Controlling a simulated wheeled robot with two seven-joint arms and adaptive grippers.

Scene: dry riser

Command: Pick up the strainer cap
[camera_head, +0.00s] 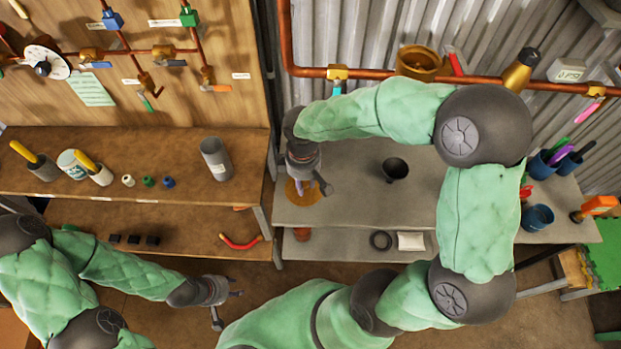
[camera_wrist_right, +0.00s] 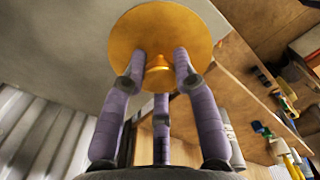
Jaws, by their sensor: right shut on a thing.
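The strainer cap, a round brass-coloured disc with a small central knob, shows at the left end of the grey table in the camera_head view (camera_head: 295,196) and large in the right wrist view (camera_wrist_right: 190,25). My right gripper (camera_head: 318,186) is above it. In the right wrist view its three purple fingers (camera_wrist_right: 160,68) are closed around the knob. I cannot tell whether the disc touches the table. My left gripper (camera_head: 228,303) is low at the front, away from the cap, its fingers spread and empty.
A black funnel-like cup (camera_head: 395,170) stands on the grey table (camera_head: 350,205) right of the cap. Blue cups (camera_head: 538,217) stand at its right end. A grey cylinder (camera_head: 215,158) stands on the wooden bench to the left. A copper pipe (camera_head: 380,74) runs along the back wall.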

